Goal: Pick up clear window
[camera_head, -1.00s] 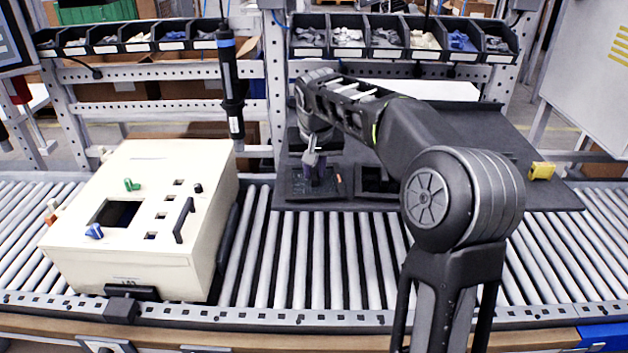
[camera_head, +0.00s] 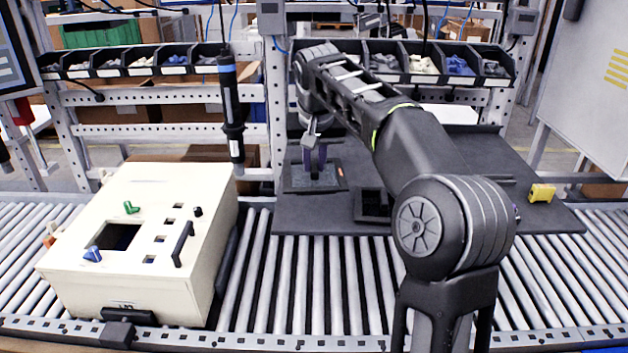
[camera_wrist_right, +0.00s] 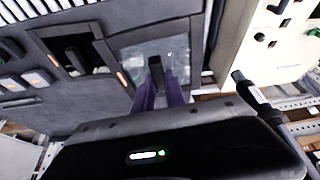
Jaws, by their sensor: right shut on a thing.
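The clear window (camera_head: 298,179) is a flat see-through pane in a dark frame with a small orange mark. In the head view it is at the left part of the dark grey board, and it appears raised a little above it. My right gripper (camera_head: 315,163) points down at it, with its purple fingers shut on the dark grip at its middle. The right wrist view shows the clear window (camera_wrist_right: 135,57) too, with the fingers (camera_wrist_right: 162,85) at its grip. The fingers hide part of the pane. My left gripper is not in view.
The dark grey board (camera_head: 300,218) lies over the roller conveyor (camera_head: 330,285). A dark square frame (camera_head: 370,210) is right of the window, and a yellow piece (camera_head: 541,193) is farther right. A cream box (camera_head: 130,270) with a square opening stands left. A black screwdriver (camera_head: 232,115) hangs between.

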